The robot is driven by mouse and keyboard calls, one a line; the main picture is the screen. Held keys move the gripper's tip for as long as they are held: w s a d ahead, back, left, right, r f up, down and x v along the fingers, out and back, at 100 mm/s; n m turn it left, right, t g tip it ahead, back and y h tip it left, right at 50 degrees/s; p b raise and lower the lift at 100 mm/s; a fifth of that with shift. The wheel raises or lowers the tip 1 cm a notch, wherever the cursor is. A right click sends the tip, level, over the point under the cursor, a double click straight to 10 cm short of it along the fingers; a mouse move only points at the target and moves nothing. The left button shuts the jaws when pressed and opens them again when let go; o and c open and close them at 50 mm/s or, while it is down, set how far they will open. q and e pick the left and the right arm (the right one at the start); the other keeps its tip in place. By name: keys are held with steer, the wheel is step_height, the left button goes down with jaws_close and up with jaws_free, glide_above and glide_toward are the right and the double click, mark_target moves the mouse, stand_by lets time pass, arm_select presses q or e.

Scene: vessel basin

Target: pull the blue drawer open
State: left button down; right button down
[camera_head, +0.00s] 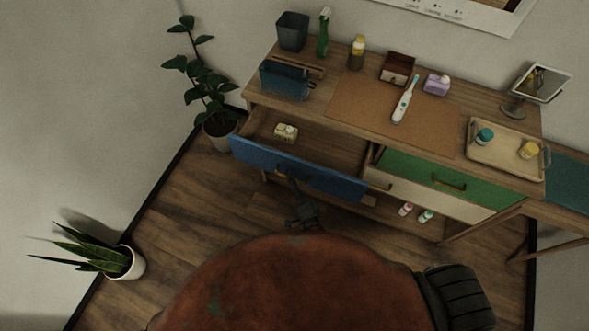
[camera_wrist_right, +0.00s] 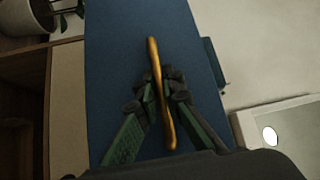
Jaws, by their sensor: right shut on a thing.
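The blue drawer (camera_head: 255,155) is pulled out of the desk, and its inside shows in the head view. A small pale yellow item (camera_head: 285,134) lies inside it at the left. My right gripper (camera_head: 292,183) is at the front of this drawer. In the right wrist view the gripper (camera_wrist_right: 163,88) is shut on the brass bar handle (camera_wrist_right: 153,55), one finger on each side, against the blue drawer front (camera_wrist_right: 115,60). My left gripper is not in view.
A green drawer (camera_head: 480,183) sits right of the blue one. The desktop (camera_head: 330,105) holds a toothbrush (camera_head: 405,100), bottles, boxes, a mirror and a tray (camera_head: 505,160). Potted plants (camera_head: 125,262) stand at the left. Floor (camera_head: 190,215) is free left of the desk.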

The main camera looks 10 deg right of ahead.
steer(key=shift+s+a, duration=0.1)
steer(key=shift+s, duration=0.15)
steer(key=c, duration=2.3)
jaws_free()
steer(key=shift+c, duration=0.2)
steer(key=v, duration=1.2)
steer(key=s+d+f+n+g, duration=0.3)
steer(key=s+f, duration=0.1)
steer(key=f, duration=0.6)
steer(key=s+d+f+n+g+h, duration=0.1)
steer(key=s+d+f+n+g, duration=0.25)
steer(key=f, duration=0.65)
steer(key=s+d+f+n+g, duration=0.3)
steer(key=s+d+f+n, duration=0.1)
steer(key=f, duration=0.6)
steer(key=s+d+f+n+g+h, duration=0.1)
steer(key=s+d+f+g, duration=0.2)
steer(key=s, duration=0.6)
steer(key=s+d+f+n+g+h, duration=0.1)
steer(key=s+d+f+n+g, duration=0.1)
steer(key=s+d+f, duration=0.3)
steer(key=s+d+f+n+g+h, duration=0.1)
steer(key=s+d+f+g, duration=0.3)
steer(key=s, duration=1)
steer(key=shift+f+n, duration=0.65)
steer(key=shift+f, duration=0.3)
